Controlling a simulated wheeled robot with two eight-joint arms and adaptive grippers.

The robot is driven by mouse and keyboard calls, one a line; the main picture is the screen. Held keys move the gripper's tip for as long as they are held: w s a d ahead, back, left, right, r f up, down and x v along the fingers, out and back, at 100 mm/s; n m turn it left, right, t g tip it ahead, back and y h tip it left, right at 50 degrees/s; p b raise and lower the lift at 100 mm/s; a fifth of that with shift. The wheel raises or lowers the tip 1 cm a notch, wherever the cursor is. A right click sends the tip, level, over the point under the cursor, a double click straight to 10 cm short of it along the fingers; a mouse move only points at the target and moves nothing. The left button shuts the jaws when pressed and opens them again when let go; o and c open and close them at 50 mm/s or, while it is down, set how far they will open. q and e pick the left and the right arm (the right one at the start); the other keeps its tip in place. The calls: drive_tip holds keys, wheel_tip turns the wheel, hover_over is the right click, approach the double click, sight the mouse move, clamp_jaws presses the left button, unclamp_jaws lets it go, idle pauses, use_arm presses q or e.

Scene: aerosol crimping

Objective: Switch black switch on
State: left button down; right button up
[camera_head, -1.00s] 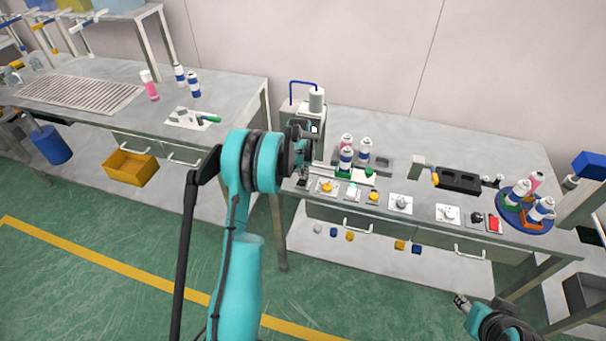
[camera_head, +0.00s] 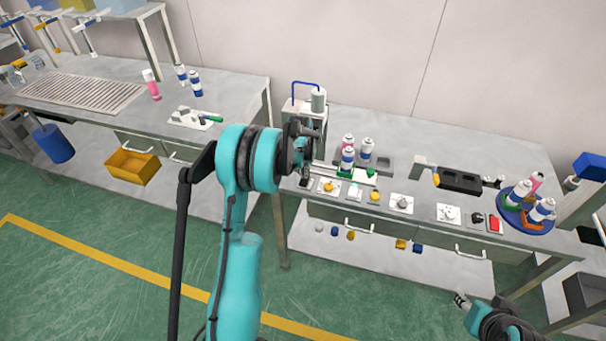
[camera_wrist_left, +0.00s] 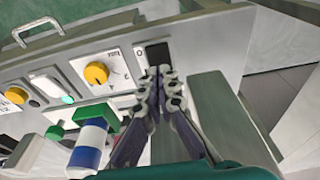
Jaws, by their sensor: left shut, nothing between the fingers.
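The black switch (camera_wrist_left: 158,54) is a dark rocker on a pale plate marked "O" at the end of the control row. In the left wrist view my left gripper (camera_wrist_left: 165,74) is shut and empty, its fingertips at the lower edge of the switch. I cannot tell whether they touch, and the fingers hide its lower part. In the head view the switch (camera_head: 304,181) is small beside my left gripper (camera_head: 303,166), and its position is unclear. My right gripper (camera_head: 461,300) is low at the right, away from the bench; its jaws are too small to read.
A yellow knob (camera_wrist_left: 96,73) on a white dial plate sits beside the switch, with a lit green indicator (camera_wrist_left: 68,99) further along. A blue-and-white can (camera_wrist_left: 88,146) stands close by. More cans stand on a blue turntable (camera_head: 511,216) at the right.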

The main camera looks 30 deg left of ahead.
use_arm(q)
wheel_tip(320, 180, up, 11)
drive_tip(key=s+p, duration=0.2)
drive_tip(key=shift+d+r, duration=0.15)
drive_tip(key=shift+d, duration=0.1)
use_arm(e)
wheel_tip(320, 180, up, 3)
drive_tip(key=shift+s+a+r, duration=0.1)
drive_tip(key=shift+r, duration=0.05)
use_arm(q)
drive_tip(key=shift+s, duration=0.15)
